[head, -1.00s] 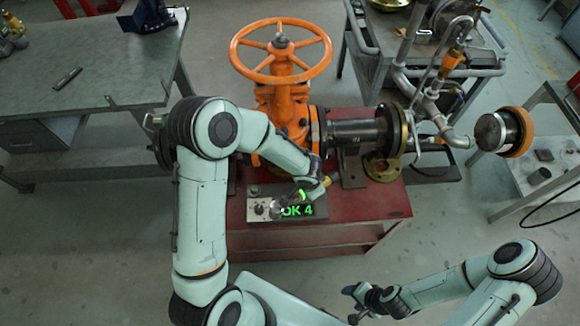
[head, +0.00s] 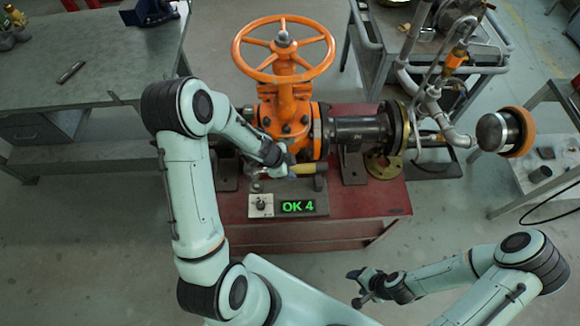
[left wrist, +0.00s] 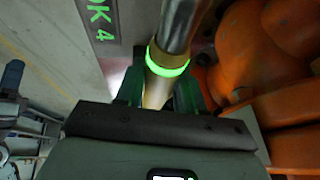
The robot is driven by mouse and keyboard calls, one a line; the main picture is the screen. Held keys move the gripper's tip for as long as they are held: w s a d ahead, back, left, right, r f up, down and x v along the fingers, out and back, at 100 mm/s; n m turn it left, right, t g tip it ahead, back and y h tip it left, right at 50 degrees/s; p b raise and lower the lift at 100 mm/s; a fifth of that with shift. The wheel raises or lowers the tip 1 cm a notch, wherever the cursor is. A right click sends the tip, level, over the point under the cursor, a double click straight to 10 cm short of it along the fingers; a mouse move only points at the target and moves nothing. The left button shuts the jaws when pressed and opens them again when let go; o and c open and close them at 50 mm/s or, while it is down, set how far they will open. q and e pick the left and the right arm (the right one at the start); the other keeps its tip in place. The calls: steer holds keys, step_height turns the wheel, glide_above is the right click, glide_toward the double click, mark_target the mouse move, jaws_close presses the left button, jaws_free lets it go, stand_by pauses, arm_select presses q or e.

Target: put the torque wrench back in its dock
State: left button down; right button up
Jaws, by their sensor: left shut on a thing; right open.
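My left gripper (head: 284,171) is shut on the torque wrench (head: 309,168), just behind the display panel and in front of the orange valve. The wrench's yellow handle end points right in the head view. In the left wrist view the wrench (left wrist: 166,68) shows a yellow grip, a lit green ring and a metal shaft, between the fingers of my left gripper (left wrist: 160,95). The wrench's head is not clear. A panel (head: 289,207) with a knob and a green "OK 4" stands on the red stand. I cannot tell which part is the dock. My right gripper (head: 359,287) is open and empty.
The orange gate valve (head: 288,110) with its handwheel (head: 283,49) rises close behind my left gripper. A dark pipe (head: 360,130) runs right from it. The red stand (head: 345,205) has bare room at its front right. A grey workbench (head: 90,60) is at left.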

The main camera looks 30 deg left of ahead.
arm_select(q)
steer(key=shift+r, duration=0.1)
stand_by(0.3)
steer(key=shift+d+r, duration=0.1)
steer(key=shift+r, duration=0.1)
steer(key=shift+f, duration=0.85)
steer(key=shift+s+f+b, duration=0.2)
steer(key=shift+f+b, duration=0.45)
steer(key=shift+f, duration=0.1)
steer(key=b, duration=0.2)
glide_above(290, 186)
steer(key=shift+f, duration=2.3)
arm_select(e)
steer(key=s+f, duration=0.4)
steer(key=shift+s+f+g, duration=0.3)
steer(key=shift+s, duration=0.05)
arm_select(q)
steer(key=c, duration=0.6)
jaws_free()
